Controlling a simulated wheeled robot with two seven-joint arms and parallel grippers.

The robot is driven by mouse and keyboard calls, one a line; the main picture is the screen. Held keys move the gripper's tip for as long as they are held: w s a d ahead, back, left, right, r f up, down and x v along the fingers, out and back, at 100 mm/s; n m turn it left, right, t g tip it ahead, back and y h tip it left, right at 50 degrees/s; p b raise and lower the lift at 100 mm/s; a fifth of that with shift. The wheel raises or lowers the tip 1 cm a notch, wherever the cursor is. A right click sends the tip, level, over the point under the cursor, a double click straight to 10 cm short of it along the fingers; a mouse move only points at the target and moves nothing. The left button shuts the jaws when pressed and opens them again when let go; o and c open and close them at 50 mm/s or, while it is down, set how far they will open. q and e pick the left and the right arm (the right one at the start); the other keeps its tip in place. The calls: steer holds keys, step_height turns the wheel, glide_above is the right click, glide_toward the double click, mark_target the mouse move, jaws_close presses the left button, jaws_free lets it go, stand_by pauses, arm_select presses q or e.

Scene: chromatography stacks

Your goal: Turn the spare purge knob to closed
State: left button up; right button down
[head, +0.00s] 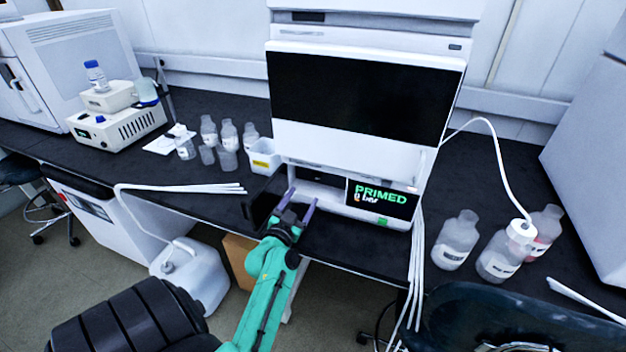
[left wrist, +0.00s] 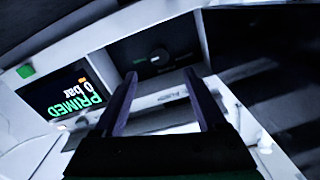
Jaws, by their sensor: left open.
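A small dark round knob (left wrist: 159,56) with a light mark sits on a black panel in the left wrist view. I cannot read a label or tell whether it is the spare purge knob, or how it is set. The instrument stack (head: 345,145) stands on the bench in the head view. Its screen (head: 382,199) reads PRIMED and 0 bar, and also shows in the left wrist view (left wrist: 70,98). My left gripper (head: 298,203) is open and empty before the stack's lower recess. Its fingers (left wrist: 162,88) point toward the panel, below the knob and apart from it.
A white bin with a yellow label (head: 263,160) and several small bottles stand left of the stack. White tubes (head: 190,188) lie on the bench at left. Larger bottles (head: 457,240) stand at right, with a tube running to one. A white jug (head: 192,275) is below the bench.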

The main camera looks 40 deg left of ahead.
mark_target(314, 178)
arm_select(q)
steer(key=x, duration=0.9)
steer(key=shift+w, duration=0.1)
jaws_close()
